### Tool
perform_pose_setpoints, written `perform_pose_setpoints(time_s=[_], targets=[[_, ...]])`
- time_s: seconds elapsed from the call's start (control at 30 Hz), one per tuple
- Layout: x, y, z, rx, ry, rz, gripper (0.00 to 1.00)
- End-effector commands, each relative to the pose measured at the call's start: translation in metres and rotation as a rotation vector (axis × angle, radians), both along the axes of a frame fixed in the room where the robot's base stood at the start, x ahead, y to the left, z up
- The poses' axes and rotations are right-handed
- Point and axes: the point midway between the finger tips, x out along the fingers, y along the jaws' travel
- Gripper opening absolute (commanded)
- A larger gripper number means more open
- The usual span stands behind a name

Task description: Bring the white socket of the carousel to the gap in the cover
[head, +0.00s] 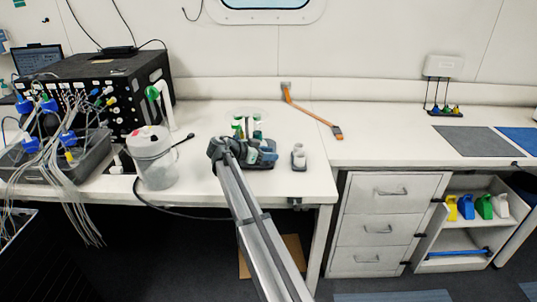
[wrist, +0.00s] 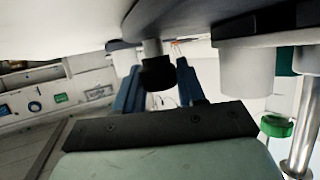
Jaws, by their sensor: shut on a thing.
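Green parts (head: 238,128) show under the cover. In the wrist view a wide pale disc (wrist: 60,18) fills the top, and a white cylindrical socket (wrist: 246,72) hangs on the right, near a green one (wrist: 285,62). A black knob (wrist: 157,73) on a grey stem sits between the blue fingers of my gripper (wrist: 160,88), which is shut on it. In the head view my gripper (head: 262,157) is in front of the carousel and partly hides it. I cannot make out the cover's gap.
A small holder with white cups (head: 299,158) stands just right of the carousel.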

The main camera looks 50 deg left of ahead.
Motion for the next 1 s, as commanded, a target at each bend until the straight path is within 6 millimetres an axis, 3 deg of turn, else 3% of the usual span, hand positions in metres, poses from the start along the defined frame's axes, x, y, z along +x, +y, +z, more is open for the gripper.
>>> perform_pose_setpoints(time_s=[0.23, 0.27, 0.47, 0.77, 1.0], targets=[[-0.001, 0.0, -0.002, 0.0, 0.005, -0.001, 0.09], [0.0, 0.0, -0.002, 0.0, 0.005, -0.001, 0.41], [0.0, 0.0, -0.001, 0.0, 0.003, 0.0, 0.6], [-0.002, 0.001, 0.0, 0.0, 0.001, 0.001, 0.6], [-0.028, 0.008, 0.011, 0.0, 0.001, 0.002, 0.6]])
